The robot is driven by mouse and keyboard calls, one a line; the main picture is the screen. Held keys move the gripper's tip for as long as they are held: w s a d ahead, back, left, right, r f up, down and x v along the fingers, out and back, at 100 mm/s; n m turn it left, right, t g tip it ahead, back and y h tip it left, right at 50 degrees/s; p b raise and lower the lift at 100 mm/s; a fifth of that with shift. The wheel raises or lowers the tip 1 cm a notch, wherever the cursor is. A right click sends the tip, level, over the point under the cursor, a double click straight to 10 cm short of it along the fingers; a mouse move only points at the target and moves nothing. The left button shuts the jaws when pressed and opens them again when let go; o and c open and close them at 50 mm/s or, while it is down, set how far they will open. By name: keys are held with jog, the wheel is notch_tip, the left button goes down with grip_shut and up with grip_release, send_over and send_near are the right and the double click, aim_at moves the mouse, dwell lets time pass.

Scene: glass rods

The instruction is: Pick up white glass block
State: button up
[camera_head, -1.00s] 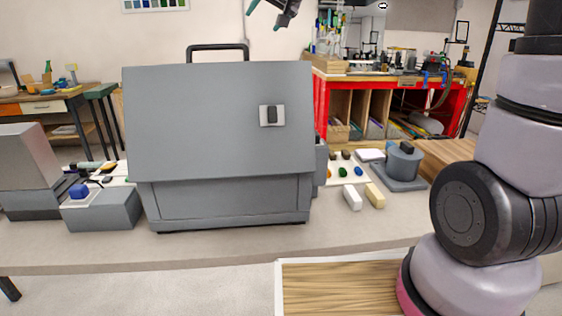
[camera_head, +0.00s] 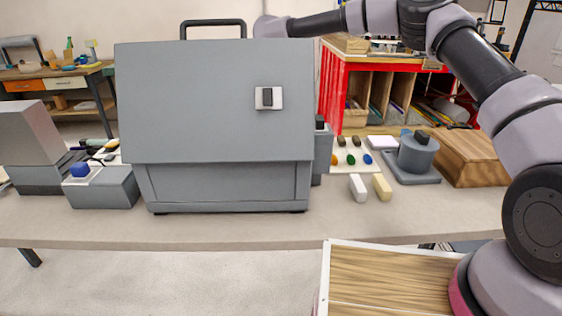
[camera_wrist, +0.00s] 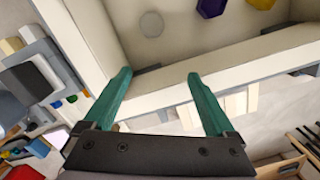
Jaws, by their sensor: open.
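In the head view a white block (camera_head: 358,188) lies on the table right of the grey box, beside a cream block (camera_head: 382,187). My gripper (camera_wrist: 158,75) is open, with two teal fingers apart and nothing between them in the wrist view. It is above a pale wall edge. Beyond that edge are a whitish rounded piece (camera_wrist: 151,24), a purple piece (camera_wrist: 211,8) and a yellow piece (camera_wrist: 262,4); I cannot tell whether the whitish piece is the glass block. In the head view my gripper is hidden behind the grey box.
The large grey box (camera_head: 215,100) with a handle stands mid-table. A grey pot (camera_head: 418,155) and a wooden block (camera_head: 468,157) stand at the right. The front table strip is clear.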

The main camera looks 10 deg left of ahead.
jog(key=s+f+g, duration=0.1)
jog(key=f, duration=0.1)
jog(key=s+f+g, duration=0.1)
jog(key=s+f, duration=0.1)
jog(key=s+f+n, duration=0.1)
jog(key=f, duration=0.2)
jog(key=shift+s+d+g, duration=0.15)
jog(key=shift+d+g, duration=0.25)
jog(key=shift+x, duration=3)
grip_shut()
jog(key=shift+r, duration=5)
notch_tip(320, 180, up, 8)
jog(key=shift+w+a, duration=0.1)
jog(key=shift+w, duration=0.15)
